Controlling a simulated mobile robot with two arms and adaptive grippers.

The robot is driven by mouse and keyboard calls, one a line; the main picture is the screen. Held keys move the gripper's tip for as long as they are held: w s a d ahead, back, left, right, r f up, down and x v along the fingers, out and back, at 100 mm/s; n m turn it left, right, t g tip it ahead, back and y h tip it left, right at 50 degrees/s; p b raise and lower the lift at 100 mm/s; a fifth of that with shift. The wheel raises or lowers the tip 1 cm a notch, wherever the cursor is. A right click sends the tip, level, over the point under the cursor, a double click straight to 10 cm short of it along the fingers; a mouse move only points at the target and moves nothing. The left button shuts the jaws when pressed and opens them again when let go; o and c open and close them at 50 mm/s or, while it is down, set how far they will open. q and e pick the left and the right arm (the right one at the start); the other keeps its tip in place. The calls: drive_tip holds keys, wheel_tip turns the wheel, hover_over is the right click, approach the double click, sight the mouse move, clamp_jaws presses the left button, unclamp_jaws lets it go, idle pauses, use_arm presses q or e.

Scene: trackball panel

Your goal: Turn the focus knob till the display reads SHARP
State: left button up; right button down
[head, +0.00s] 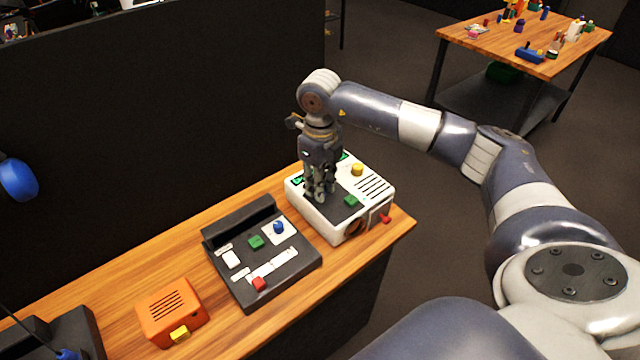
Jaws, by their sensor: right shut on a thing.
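A white device (333,228) with a dark top panel stands at the right end of the wooden bench. My right gripper (320,196) points down at that panel and is shut on what appears to be the focus knob, which its fingers hide. A display with green characters (297,180) lies at the panel's back edge. The gripper covers its middle, and I cannot read the word on it. My left gripper is not in view.
The white device also bears a yellow knob (357,169), a green button (351,201) and a red part (386,218) on its side. A black control panel (229,278) and an orange box (155,318) stand to the left. A dark partition (150,110) rises behind the bench.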

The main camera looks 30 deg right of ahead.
idle(0.3)
drive_tip(key=c, duration=1.3)
unclamp_jaws()
drive_tip(key=shift+c, duration=0.2)
drive_tip(key=shift+r, duration=0.1)
wheel_tip(320, 180, up, 12)
